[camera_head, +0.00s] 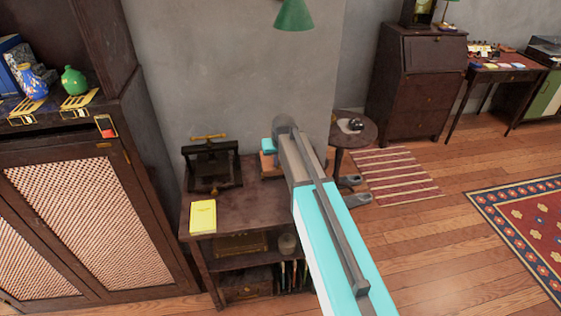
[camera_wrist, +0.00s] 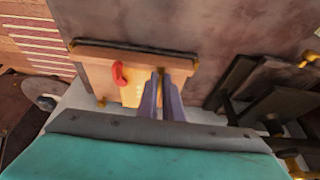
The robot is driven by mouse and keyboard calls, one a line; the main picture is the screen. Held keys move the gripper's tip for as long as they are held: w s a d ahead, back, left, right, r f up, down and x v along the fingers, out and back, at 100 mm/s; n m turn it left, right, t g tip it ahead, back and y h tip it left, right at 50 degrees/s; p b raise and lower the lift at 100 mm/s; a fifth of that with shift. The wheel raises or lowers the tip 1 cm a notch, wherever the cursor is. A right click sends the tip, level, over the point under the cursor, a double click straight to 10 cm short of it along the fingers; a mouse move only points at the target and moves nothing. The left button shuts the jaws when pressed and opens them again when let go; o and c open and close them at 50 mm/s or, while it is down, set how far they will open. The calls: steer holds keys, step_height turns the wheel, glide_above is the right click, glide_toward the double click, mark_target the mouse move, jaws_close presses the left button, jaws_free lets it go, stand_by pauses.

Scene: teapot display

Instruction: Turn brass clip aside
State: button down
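In the wrist view, a light wooden board or box (camera_wrist: 98,71) with a dark far edge lies below my gripper (camera_wrist: 161,74). It carries a red curved piece (camera_wrist: 119,74) and a pale yellow face beside it. The two fingers reach down at the right part of the board. They are close together with a narrow gap, and I cannot tell whether something is between them. I cannot make out the brass clip clearly; the fingertips may cover it. In the head view, part of the wooden piece (camera_head: 268,166) shows left of my arm, which hides the rest and the fingers.
The wooden piece stands on a dark side table (camera_head: 248,207). A black press with a brass handle (camera_head: 211,165) and a yellow pad (camera_head: 203,217) are to its left. A round stool (camera_head: 358,128) stands to the right. A cabinet (camera_head: 85,220) closes off the left side.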

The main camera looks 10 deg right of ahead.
steer(key=shift+d, duration=0.3)
steer(key=shift+a, duration=0.15)
